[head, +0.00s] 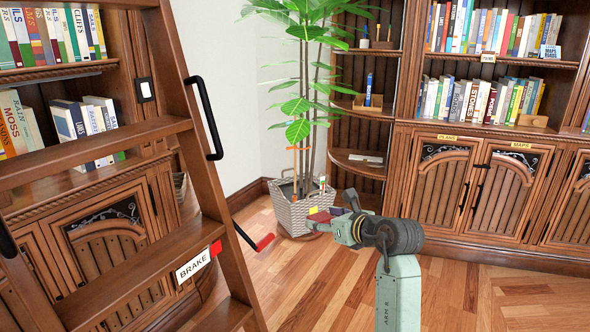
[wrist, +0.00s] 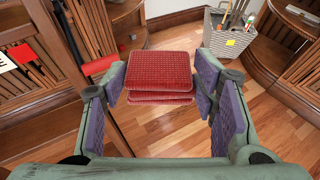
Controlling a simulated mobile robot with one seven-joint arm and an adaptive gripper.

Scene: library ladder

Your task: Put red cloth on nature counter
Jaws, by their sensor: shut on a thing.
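The red cloth (wrist: 160,72) is a folded, layered square between the finger pads of my gripper (wrist: 162,85) in the wrist view. My gripper is shut on it and holds it above the wooden floor. In the head view my gripper (head: 325,213) is in front of the plant's basket, and a little of the red cloth (head: 319,216) shows there. I can read no nature label in either view, so I cannot tell which counter is the nature counter.
A wooden ladder (head: 217,190) with a BRAKE sign (head: 193,265) and a red-ended lever (head: 264,242) stands at left. A potted plant's grey basket (head: 288,212) stands ahead. Bookcases with cabinets labelled PLANS (head: 448,137) and MAPS (head: 521,145) fill the right. Floor is clear in front.

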